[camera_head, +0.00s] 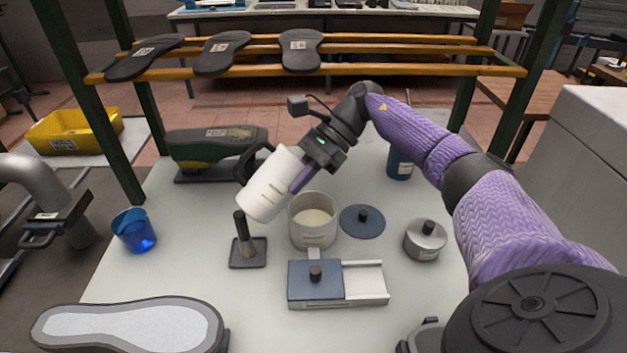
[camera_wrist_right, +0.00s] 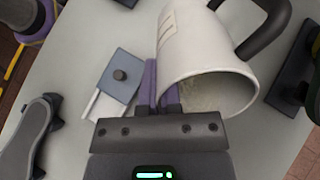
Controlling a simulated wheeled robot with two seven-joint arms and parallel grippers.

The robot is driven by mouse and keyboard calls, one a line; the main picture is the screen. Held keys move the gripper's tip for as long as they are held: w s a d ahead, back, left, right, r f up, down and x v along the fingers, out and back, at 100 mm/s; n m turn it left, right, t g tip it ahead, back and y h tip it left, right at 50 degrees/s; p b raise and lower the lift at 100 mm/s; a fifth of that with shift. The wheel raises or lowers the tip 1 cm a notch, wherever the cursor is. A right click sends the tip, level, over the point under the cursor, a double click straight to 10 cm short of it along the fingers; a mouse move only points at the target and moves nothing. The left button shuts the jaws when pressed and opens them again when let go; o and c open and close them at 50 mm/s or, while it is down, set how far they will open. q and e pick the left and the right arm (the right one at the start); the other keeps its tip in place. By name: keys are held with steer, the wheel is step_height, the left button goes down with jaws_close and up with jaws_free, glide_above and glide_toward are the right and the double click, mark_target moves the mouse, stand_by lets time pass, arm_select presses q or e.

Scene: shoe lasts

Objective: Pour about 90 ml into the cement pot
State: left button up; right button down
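The cement pot (camera_head: 312,222) stands open on the pale table, a light layer visible inside. My right gripper (camera_head: 302,178) is shut on a white jug (camera_head: 271,184) with a dark handle and holds it tilted, its lower end leftward, above and left of the pot. In the wrist view the jug (camera_wrist_right: 195,45) shows its open mouth, with a grainy pale inside. The right fingers (camera_wrist_right: 160,88) lie against its side; the exact contact is partly hidden. No stream is visible. My left gripper is not in view.
A dark round lid (camera_head: 362,222) lies right of the pot; a grey lidded tin (camera_head: 425,240) is farther right.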

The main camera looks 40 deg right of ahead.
stand_by(0.4)
steer(key=shift+f, duration=0.1)
steer(key=r+h+p, duration=0.1)
steer(key=a+h+p, duration=0.1)
steer(key=p, duration=0.1)
steer(key=r+h+p, duration=0.1)
steer(key=p, duration=0.1)
steer(key=shift+a+r+h, duration=0.25)
steer(key=shift+r+h, duration=0.05)
steer(key=shift+h, duration=0.1)
steer(key=a+h+p, duration=0.2)
steer(key=h, duration=0.1)
steer(key=a+g+h+p, duration=0.1)
steer(key=a+h+p, duration=0.1)
steer(key=h+p, duration=0.1)
steer(key=shift+w+a+r, duration=0.1)
steer(key=shift+w+a, duration=0.05)
steer(key=shift+a, duration=0.1)
